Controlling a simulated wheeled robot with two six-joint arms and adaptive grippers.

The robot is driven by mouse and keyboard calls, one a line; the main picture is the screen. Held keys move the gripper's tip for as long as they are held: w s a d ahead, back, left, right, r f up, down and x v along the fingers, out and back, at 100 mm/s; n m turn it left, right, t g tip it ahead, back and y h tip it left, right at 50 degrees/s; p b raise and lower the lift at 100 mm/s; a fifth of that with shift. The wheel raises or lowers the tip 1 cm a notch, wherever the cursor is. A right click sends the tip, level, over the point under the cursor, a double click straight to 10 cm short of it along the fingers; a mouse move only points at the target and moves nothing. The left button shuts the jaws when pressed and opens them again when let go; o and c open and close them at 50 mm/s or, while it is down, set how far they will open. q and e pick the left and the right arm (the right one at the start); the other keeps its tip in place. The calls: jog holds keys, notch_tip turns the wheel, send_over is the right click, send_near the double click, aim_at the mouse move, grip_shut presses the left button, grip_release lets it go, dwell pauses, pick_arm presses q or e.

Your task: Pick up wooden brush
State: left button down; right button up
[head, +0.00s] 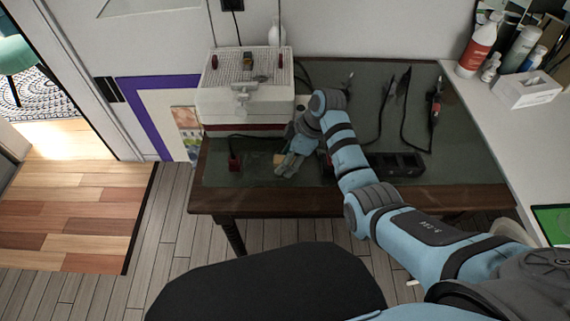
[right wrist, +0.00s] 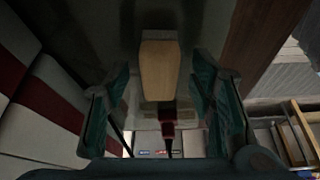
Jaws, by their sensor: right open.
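In the wrist view, the open fingers of my right gripper (right wrist: 161,88) stand on either side of the wood, with gaps. In the head view the gripper hides part of the brush. My left gripper is out of view.
The dark-topped table (head: 260,199) also holds a white machine (head: 246,100), a red object (head: 234,163), a black tray (head: 397,164) and cabled tools (head: 433,108). A white counter (head: 497,135) with bottles (head: 478,50) stands at right.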

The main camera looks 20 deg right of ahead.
jog(key=shift+r, duration=0.1)
grip_shut()
notch_tip(320, 180, up, 20)
jog(key=p, duration=0.8)
jog(key=shift+p, duration=0.35)
